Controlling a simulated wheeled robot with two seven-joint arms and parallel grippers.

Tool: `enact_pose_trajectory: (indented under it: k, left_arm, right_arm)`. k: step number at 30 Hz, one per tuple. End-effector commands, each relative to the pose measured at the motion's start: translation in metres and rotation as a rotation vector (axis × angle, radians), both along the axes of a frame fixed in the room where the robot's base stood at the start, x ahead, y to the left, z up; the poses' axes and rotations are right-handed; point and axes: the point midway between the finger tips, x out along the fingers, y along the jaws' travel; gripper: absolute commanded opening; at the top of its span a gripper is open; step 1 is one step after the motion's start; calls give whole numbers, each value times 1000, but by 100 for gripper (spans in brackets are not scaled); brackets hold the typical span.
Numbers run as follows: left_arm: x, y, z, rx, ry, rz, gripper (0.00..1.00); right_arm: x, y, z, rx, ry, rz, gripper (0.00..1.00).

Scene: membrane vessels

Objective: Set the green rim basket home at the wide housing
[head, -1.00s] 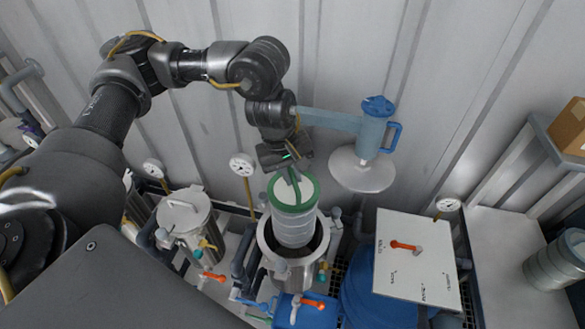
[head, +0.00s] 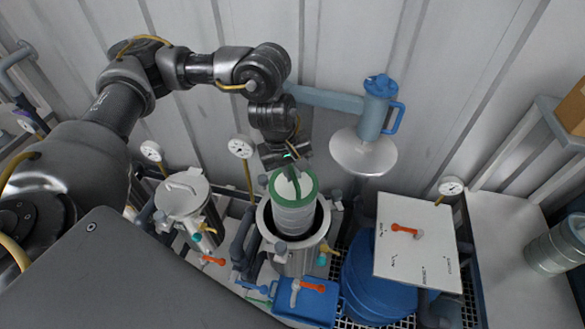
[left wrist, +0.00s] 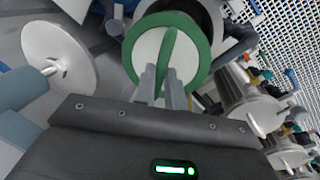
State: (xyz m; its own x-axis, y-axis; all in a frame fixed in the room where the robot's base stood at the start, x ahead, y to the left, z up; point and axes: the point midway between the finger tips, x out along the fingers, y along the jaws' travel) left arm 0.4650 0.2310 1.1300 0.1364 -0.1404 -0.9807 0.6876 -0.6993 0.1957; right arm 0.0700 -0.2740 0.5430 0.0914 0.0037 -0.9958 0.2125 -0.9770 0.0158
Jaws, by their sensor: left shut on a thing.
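The green rim basket (head: 293,214) is a pale ribbed cylinder with a green rim and a green handle bar across its white top. My left gripper (head: 289,165) is shut on that handle from above; in the left wrist view my fingers (left wrist: 163,88) close on the handle of the basket (left wrist: 144,50). The basket is upright over the wide housing (head: 292,262), a steel vessel with an open dark mouth. Its lower end overlaps the mouth; how deep it sits is hard to tell. My right gripper is not in view.
A blue swing arm with a round lid (head: 362,154) stands behind, swung clear to the right. A closed narrower housing (head: 183,195) is at left. Gauges (head: 240,147), valves, a blue box (head: 306,302) and a white panel (head: 418,243) crowd around. Another cylinder (head: 556,246) lies at right.

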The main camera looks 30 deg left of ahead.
Motion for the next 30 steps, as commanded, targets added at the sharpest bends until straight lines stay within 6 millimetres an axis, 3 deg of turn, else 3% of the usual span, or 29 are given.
enact_pose_trajectory:
  k: [30]
  left_arm:
    - [0, 0, -64, -1, -1, 0, 0]
  right_arm:
    - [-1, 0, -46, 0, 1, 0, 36]
